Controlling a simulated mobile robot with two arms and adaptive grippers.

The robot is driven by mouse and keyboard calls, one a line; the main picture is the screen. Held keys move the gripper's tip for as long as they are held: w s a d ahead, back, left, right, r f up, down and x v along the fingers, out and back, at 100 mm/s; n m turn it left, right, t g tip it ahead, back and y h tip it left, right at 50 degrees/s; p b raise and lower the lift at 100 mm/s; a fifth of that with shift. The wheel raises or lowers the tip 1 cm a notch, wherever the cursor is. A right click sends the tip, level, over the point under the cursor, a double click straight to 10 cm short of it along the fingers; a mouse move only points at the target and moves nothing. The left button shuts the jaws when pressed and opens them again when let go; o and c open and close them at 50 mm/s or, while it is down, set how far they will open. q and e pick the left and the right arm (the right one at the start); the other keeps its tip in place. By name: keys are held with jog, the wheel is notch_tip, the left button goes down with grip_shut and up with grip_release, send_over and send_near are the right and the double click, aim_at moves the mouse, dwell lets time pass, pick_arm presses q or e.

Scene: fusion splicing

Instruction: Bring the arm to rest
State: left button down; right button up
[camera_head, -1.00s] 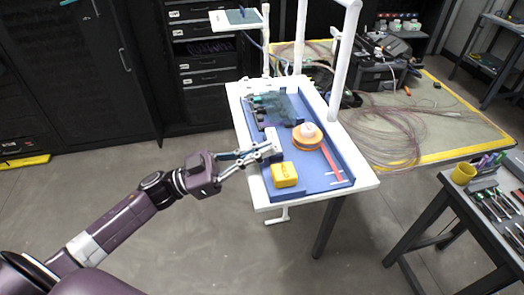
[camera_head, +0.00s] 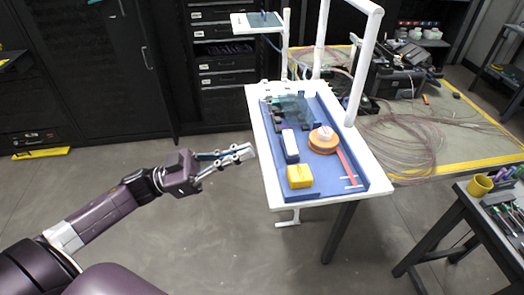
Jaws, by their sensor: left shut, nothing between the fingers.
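My left arm comes in from the lower left. My left gripper (camera_head: 246,152) is shut and empty, over the floor just left of the small white-framed table (camera_head: 257,125). It is apart from the table and from everything on it. My right gripper is not in the picture.
The blue tray (camera_head: 335,193) on the table holds a yellow block (camera_head: 300,176), a white-and-purple piece (camera_head: 290,145), an orange spool (camera_head: 323,141) and a red strip (camera_head: 346,164). A tool table (camera_head: 462,200) stands at the right. Open floor lies left of the white table.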

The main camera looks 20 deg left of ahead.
pick_arm(q)
jog(key=shift+s+a+f, duration=0.1)
jog(key=shift+s+a, duration=0.3)
jog(key=shift+a, duration=0.05)
